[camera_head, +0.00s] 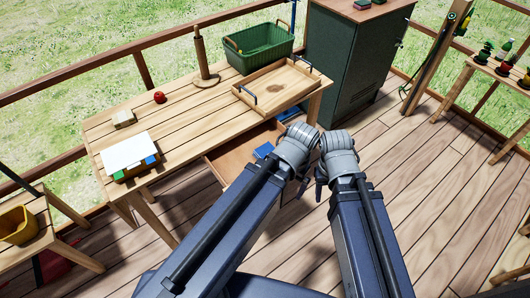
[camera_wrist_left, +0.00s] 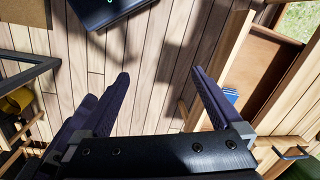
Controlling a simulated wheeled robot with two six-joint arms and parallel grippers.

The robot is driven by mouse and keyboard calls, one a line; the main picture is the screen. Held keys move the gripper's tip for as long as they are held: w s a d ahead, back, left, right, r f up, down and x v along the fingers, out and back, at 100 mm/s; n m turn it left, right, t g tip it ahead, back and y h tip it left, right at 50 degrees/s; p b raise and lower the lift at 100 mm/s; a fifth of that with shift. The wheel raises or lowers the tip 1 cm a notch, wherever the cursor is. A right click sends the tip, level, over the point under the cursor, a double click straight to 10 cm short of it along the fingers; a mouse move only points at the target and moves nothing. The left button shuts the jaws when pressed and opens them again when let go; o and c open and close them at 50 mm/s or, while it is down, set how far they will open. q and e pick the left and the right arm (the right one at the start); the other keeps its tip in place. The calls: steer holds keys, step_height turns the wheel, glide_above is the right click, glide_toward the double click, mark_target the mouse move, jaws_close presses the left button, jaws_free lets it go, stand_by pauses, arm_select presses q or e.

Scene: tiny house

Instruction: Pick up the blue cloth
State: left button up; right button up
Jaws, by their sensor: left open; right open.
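The blue cloth (camera_head: 264,150) seems to be the folded blue item in the open wooden drawer (camera_head: 226,160) under the table; it is partly hidden by my left arm. A small blue and white striped patch (camera_wrist_left: 231,95) shows in the drawer in the left wrist view, partly behind a finger. My left gripper (camera_wrist_left: 161,74) is open and empty, its fingers pointing over the floor beside the drawer. In the head view its fingers are mostly hidden behind the wrist. My right gripper (camera_head: 320,188) is beside the left one, open, with only small dark parts of its fingers visible.
The table (camera_head: 190,128) holds a wooden tray (camera_head: 252,98), a green basket (camera_head: 258,62), a towel holder (camera_head: 203,60), a red apple-like object (camera_head: 160,97) and a white board (camera_head: 128,150). A dark green cabinet (camera_head: 345,65) stands right of it. The floor (camera_head: 420,160) at right is clear.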

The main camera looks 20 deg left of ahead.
arm_select(q)
steer(key=w+a+f+m+t+h+b, duration=0.1)
steer(key=w+a+f+h+b, duration=0.15)
steer(key=w+f+b, duration=0.2)
steer(key=w+a+f+m+t+h+b, duration=0.1)
steer(key=w+a+f+b, duration=0.2)
steer(key=w, duration=0.3)
steer(key=m+t+h+b, duration=0.2)
steer(key=t+b, duration=0.1)
steer(key=b, duration=0.2)
glide_toward(264, 151)
steer(key=shift+d+f, duration=0.6)
steer(key=shift+d, duration=0.05)
steer(key=f+b, duration=0.1)
steer(key=w+f+b, duration=0.1)
steer(key=shift+w+d+b, duration=0.1)
steer(key=shift+d+b, duration=0.05)
steer(key=shift+b, duration=0.15)
steer(key=shift+w+b+x, duration=0.2)
steer(key=shift+b+x, duration=1.95)
steer(key=shift+x, duration=0.55)
steer(key=shift+r, duration=0.15)
steer(key=c, duration=1.3)
steer(key=shift+r, duration=0.1)
